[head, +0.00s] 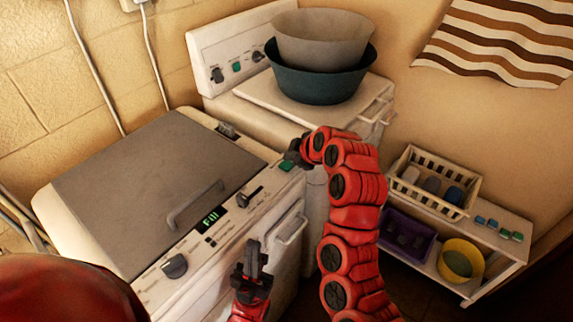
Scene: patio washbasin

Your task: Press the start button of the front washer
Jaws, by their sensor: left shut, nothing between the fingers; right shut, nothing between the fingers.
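The front washer (50,213) is a white machine with a grey lid (150,165) and a sloped front control panel. Its panel has a lit green display (210,220) reading "Fill", a dark round knob (175,266) and a dark slider (250,197). A green button (286,166) sits at the panel's far right end. My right gripper (292,156) is shut, its tips right at this green button; I cannot tell whether they touch it. My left gripper (254,256) is shut and empty, in front of the washer, below the panel.
A second white washer (225,105) behind bears a teal basin (320,84) with a grey basin (320,38) in it. A white shelf (500,245) at right holds a cream basket (465,205), a purple bin (385,232) and a yellow bowl (478,250).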

